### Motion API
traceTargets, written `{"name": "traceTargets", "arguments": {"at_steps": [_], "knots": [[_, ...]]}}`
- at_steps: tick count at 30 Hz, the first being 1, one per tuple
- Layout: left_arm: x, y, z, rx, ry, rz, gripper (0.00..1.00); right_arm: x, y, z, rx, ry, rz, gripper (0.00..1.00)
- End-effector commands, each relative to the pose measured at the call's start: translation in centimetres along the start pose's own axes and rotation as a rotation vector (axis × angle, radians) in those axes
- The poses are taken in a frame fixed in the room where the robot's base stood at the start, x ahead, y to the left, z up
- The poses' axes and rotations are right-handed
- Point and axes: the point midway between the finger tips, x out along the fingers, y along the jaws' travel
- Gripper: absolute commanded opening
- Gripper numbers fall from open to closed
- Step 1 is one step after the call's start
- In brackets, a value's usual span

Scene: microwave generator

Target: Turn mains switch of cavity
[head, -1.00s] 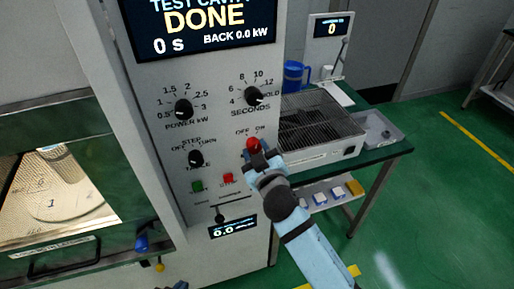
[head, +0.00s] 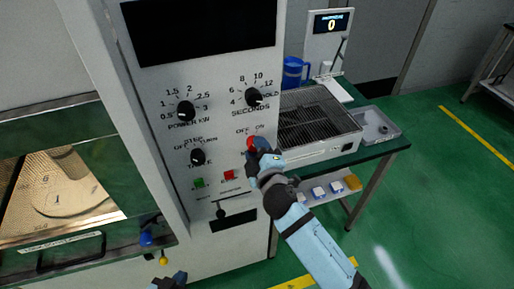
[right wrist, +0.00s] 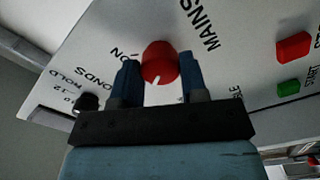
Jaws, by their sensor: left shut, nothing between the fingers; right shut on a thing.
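The red mains switch (head: 254,143) is a round knob under the OFF and ON marks on the white cavity panel (head: 222,128). In the right wrist view the red knob (right wrist: 160,62) has a white pointer line and sits between the two blue fingers. My right gripper (head: 257,150) is shut on this knob; it fills the middle of the right wrist view (right wrist: 160,80). The large display (head: 200,28) at the top of the panel is dark. My left gripper (head: 176,278) is shut and empty at the bottom edge of the head view.
Black power (head: 186,111) and seconds (head: 254,97) knobs, a green button (head: 199,183) and a red button (head: 227,175) surround the switch. The cavity door (head: 60,190) is at left. A green-topped table (head: 385,150) with a wire rack (head: 315,120) stands at right.

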Motion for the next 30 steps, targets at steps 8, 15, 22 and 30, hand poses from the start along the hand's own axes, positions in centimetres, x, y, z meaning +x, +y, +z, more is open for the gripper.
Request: {"name": "traceTargets", "arguments": {"at_steps": [8,15,22,30], "knots": [[-0.06,0.04,-0.07,-0.001,0.0,0.0,0.0,0.09,0.25,-0.06,-0.019,0.001,0.004,0.16],[-0.07,0.07,-0.08,-0.001,0.0,0.001,0.0,0.09,0.27,-0.06,-0.019,0.001,0.005,0.16],[-0.08,0.1,-0.1,-0.001,0.0,0.001,0.0,0.05,0.16,-0.04,-0.017,0.001,0.003,0.66],[-0.12,0.12,-0.16,-0.001,0.0,0.002,0.0,0.06,0.15,0.09,-0.017,0.001,0.001,0.66]]}}
